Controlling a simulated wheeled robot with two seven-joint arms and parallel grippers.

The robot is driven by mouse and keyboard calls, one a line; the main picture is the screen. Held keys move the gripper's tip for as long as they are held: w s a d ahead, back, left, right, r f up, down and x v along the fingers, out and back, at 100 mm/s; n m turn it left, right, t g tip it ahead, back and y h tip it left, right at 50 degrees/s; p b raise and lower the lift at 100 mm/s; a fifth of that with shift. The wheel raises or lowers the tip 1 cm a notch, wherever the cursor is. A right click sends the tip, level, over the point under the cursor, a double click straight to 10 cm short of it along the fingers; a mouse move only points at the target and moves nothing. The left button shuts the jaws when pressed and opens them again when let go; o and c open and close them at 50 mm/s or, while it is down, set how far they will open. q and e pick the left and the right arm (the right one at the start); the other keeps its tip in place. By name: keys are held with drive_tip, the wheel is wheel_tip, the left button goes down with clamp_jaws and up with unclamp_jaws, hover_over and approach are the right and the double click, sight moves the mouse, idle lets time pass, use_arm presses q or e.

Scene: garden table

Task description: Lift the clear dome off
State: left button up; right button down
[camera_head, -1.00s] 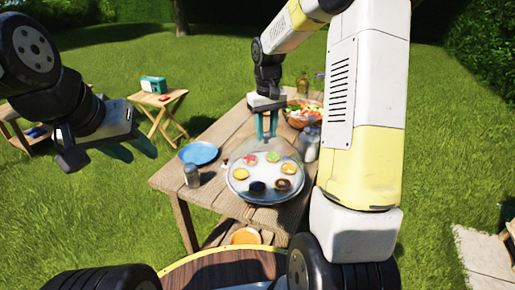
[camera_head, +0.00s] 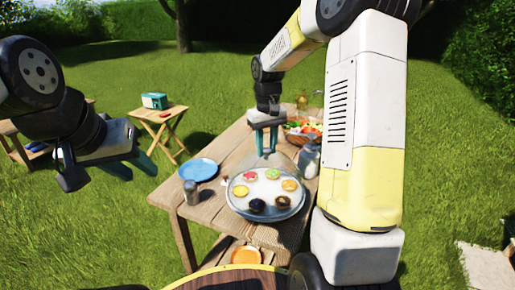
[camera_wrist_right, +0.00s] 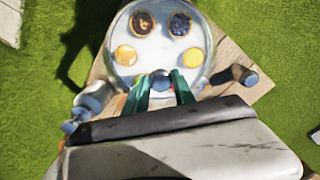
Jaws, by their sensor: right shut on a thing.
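The clear dome (camera_head: 268,167) is over a round tray (camera_head: 247,213) of several small tarts and cookies on the wooden table. Its rim looks close to the tray; I cannot tell whether it touches or is slightly raised. My right gripper (camera_head: 267,150) points down at the dome's top, its teal fingers shut on the dome's round knob (camera_wrist_right: 161,82), which shows between the fingertips in the right wrist view. My left gripper (camera_head: 136,166) is open and empty in the air left of the table, away from the dome.
On the wooden table (camera_head: 222,147) stand a blue plate (camera_head: 198,169), a shaker (camera_head: 191,192), a glass jar (camera_head: 309,160) and a bowl of vegetables (camera_head: 303,131). A side table (camera_head: 160,117) with a teal radio (camera_head: 154,100) stands on the grass.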

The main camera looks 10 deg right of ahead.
drive_tip(key=shift+r, duration=1.6)
drive_tip(key=s+a+r, duration=0.1)
drive_tip(key=s, duration=1.5)
drive_tip(key=shift+a+r, duration=0.15)
drive_tip(key=shift+r, duration=0.05)
drive_tip(key=shift+r, duration=1.25)
